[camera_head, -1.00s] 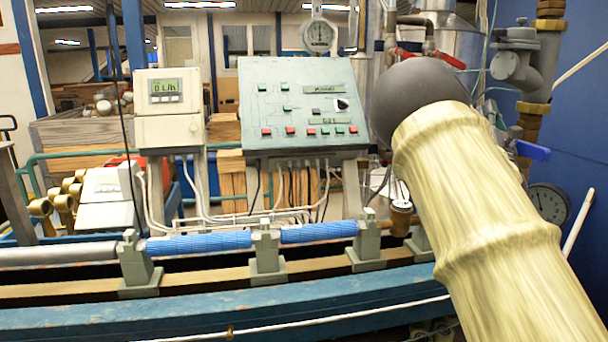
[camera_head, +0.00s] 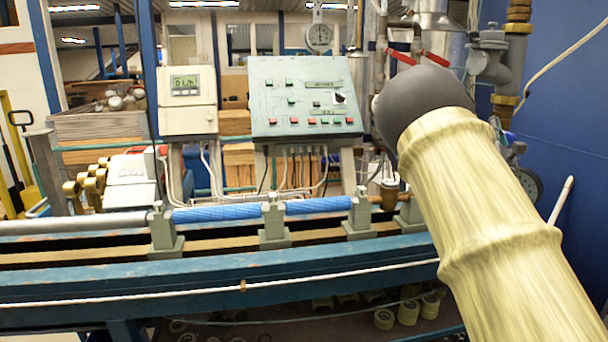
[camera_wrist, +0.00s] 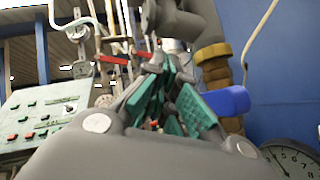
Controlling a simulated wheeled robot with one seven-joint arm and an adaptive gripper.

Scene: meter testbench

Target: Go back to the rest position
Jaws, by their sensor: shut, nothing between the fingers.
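My gripper (camera_wrist: 165,105) shows in the wrist view, with teal pads on grey fingers. The fingers are shut and hold nothing. It points toward the pipework, with the control panel (camera_wrist: 45,118) at its left. In the head view my arm reaches up on the right side, and the gripper itself is hidden behind the dark rounded arm part.
The control panel also shows in the head view (camera_head: 290,75), beside a white display meter (camera_head: 187,100). A blue bench rail (camera_head: 130,285) runs across the front, bearing blue pipe sections (camera_head: 225,213). A blue-handled valve (camera_wrist: 226,101) and a round gauge (camera_wrist: 290,160) are close right of the gripper.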

